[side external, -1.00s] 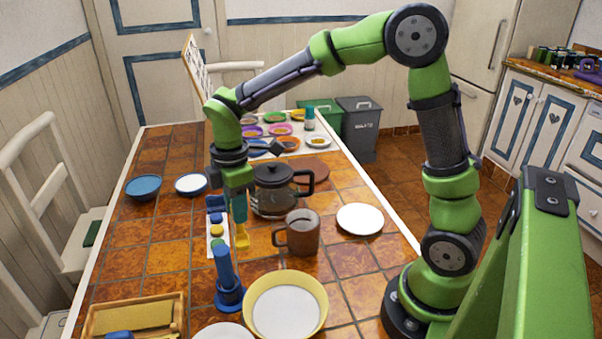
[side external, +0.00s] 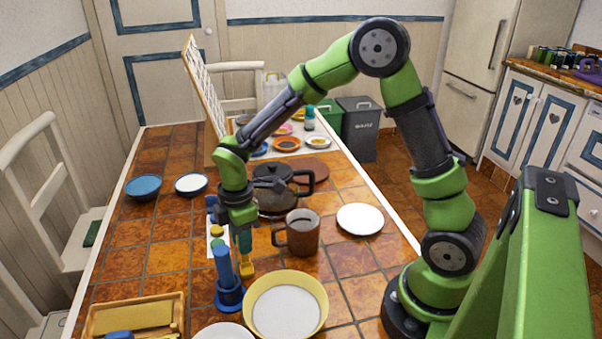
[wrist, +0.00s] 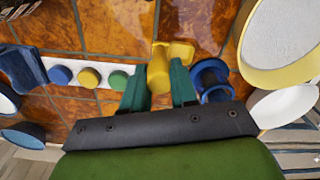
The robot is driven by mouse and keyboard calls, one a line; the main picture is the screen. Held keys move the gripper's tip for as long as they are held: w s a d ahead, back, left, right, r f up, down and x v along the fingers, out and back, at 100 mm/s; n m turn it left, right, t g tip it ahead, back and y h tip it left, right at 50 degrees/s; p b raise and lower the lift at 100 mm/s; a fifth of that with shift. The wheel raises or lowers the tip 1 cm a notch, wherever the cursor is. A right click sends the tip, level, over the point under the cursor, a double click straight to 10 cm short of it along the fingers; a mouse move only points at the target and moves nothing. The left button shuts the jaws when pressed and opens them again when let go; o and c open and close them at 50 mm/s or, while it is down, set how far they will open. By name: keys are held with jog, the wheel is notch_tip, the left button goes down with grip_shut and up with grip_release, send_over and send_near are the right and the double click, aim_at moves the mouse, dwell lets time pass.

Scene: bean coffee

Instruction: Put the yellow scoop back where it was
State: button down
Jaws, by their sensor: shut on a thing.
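My gripper (side external: 243,243) is shut on the yellow scoop (side external: 246,268) and holds it pointing down over the table, between the blue upright stand and the brown mug. In the wrist view, the yellow scoop (wrist: 158,75) sits between the green fingers (wrist: 158,88), its square head beyond the fingertips. A white strip (wrist: 107,95) with blue, yellow and green round pieces lies beside it; a blue piece (wrist: 24,72) is at its far end. I cannot tell whether the scoop touches the table.
The blue stand (side external: 229,294) is close to my gripper. A wooden tray (side external: 180,312) is at front left. The left tabletop is mostly clear.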

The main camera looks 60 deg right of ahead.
jog(key=c, duration=0.9)
grip_release()
notch_tip(320, 180, up, 12)
jog(key=s+d+r+m+t, duration=0.1)
jog(key=s+r+m+t, duration=0.1)
jog(key=s+m, duration=0.3)
jog(key=s+d+r+m+t+y, duration=0.1)
jog(key=s+r+m+t, duration=0.1)
jog(key=s+m, duration=0.3)
jog(key=s+d+r+m+t, duration=0.1)
jog(key=s+r+m+t, duration=0.2)
jog(key=s+m, duration=0.2)
jog(key=shift+s+d+m+y, duration=0.2)
jog(key=shift+m+y, duration=0.2)
jog(key=shift+m, duration=0.5)
jog(key=shift+r, duration=0.1)
